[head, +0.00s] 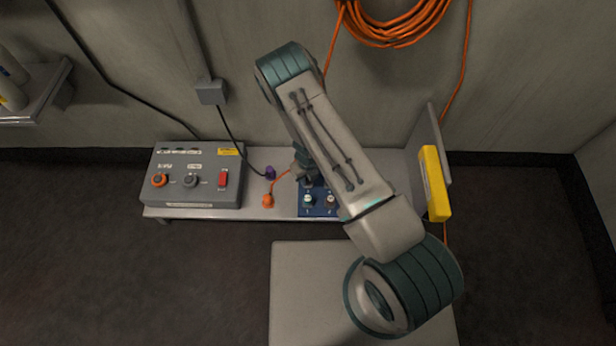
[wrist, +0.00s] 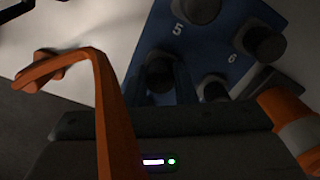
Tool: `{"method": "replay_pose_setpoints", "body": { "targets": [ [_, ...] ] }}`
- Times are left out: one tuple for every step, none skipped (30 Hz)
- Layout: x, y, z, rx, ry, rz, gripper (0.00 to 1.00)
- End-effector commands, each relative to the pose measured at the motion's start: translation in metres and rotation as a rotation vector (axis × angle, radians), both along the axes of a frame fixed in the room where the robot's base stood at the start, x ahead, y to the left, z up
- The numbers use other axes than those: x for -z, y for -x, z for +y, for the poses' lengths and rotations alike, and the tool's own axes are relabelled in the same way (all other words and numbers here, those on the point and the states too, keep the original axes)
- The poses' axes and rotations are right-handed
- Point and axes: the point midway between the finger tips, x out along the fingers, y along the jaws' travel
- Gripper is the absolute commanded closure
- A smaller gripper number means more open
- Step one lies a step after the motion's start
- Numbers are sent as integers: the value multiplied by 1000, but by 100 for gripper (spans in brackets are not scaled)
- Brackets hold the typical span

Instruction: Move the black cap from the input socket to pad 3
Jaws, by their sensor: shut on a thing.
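My gripper (head: 304,176) is low over the blue board (head: 318,211), behind my arm in the head view. In the wrist view the fingers (wrist: 162,84) are shut around a dark round piece (wrist: 160,70) that looks like the black cap, over the blue board (wrist: 215,40). I cannot tell whether it touches the board. Numbers 5 and 6 show on the board, beside other dark round pieces (wrist: 265,44). The label of pad 3 is not readable. The input socket cannot be made out for certain.
A grey control box (head: 197,190) with knobs and a red switch (head: 223,179) stands left on the bench. An orange plug (head: 267,200) and a purple plug (head: 270,172) lie between. A yellow block (head: 434,183) is right.

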Motion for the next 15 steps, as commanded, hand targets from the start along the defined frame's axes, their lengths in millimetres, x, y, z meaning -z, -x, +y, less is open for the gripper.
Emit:
{"method": "replay_pose_setpoints", "body": {
  "targets": [
    [0, 0, 0, 0, 0, 0, 100],
    [0, 0, 0, 0, 0, 0, 100],
    [0, 0, 0, 0, 0, 0, 67],
    [0, 0, 0, 0, 0, 0, 59],
    [0, 0, 0, 0, 0, 0, 50],
    [0, 0, 0, 0, 0, 0, 50],
    [0, 0, 0, 0, 0, 0, 50],
    [0, 0, 0, 0, 0, 0, 50],
    [0, 0, 0, 0, 0, 0, 50],
    [0, 0, 0, 0, 0, 0, 50],
    [0, 0, 0, 0, 0, 0, 50],
    [0, 0, 0, 0, 0, 0, 50],
    [-1, 0, 0, 0, 0, 0, 50],
    [-2, 0, 0, 0, 0, 0, 50],
    [-4, 0, 0, 0, 0, 0, 50]
  ]
}}
